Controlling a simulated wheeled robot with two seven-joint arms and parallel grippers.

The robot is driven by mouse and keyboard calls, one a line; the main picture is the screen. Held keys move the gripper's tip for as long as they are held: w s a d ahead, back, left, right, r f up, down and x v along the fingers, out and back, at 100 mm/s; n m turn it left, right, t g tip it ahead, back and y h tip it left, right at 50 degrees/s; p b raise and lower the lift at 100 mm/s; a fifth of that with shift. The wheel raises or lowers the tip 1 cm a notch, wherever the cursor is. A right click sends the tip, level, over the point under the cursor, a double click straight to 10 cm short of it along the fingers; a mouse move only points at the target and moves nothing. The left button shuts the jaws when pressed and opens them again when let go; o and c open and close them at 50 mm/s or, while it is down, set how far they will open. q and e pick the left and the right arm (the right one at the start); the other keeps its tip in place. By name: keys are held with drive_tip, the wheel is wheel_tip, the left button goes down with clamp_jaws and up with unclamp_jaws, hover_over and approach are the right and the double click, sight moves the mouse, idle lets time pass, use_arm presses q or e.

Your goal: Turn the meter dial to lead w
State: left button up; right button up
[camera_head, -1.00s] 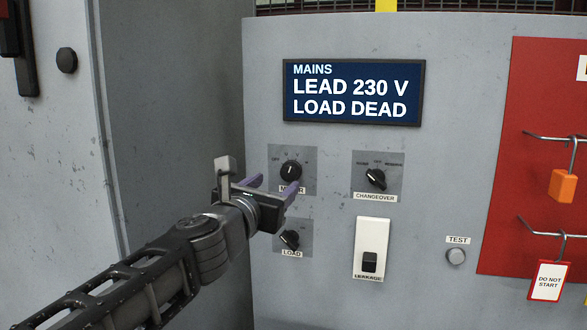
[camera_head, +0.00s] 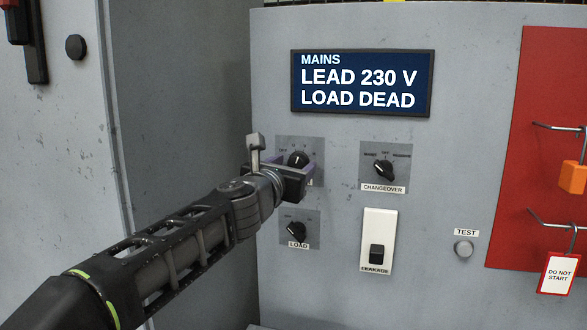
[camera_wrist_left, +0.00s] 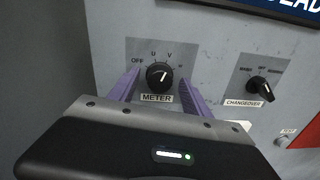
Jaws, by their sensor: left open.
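The meter dial (camera_head: 298,159) is a black round knob with a white pointer line on a grey plate. In the left wrist view the dial (camera_wrist_left: 159,75) shows above its METER label, with OFF, U and V marks and a fourth mark at right too small to read. Its pointer leans up and right, roughly toward V. My left gripper (camera_head: 282,163) is open, its purple fingers (camera_wrist_left: 158,92) on either side of the dial and apart from it in the wrist view. It partly hides the label in the head view. My right gripper is not in view.
The display (camera_head: 362,84) reads MAINS, LEAD 230 V, LOAD DEAD. The changeover knob (camera_head: 384,170) is right of the meter dial, the load knob (camera_head: 296,231) below it. A leakage switch (camera_head: 377,254), test button (camera_head: 464,249) and red board (camera_head: 515,190) with hanging tags are further right.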

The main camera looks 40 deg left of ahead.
use_arm(q)
drive_tip(key=shift+w, duration=0.2)
drive_tip(key=shift+c, duration=0.3)
clamp_jaws()
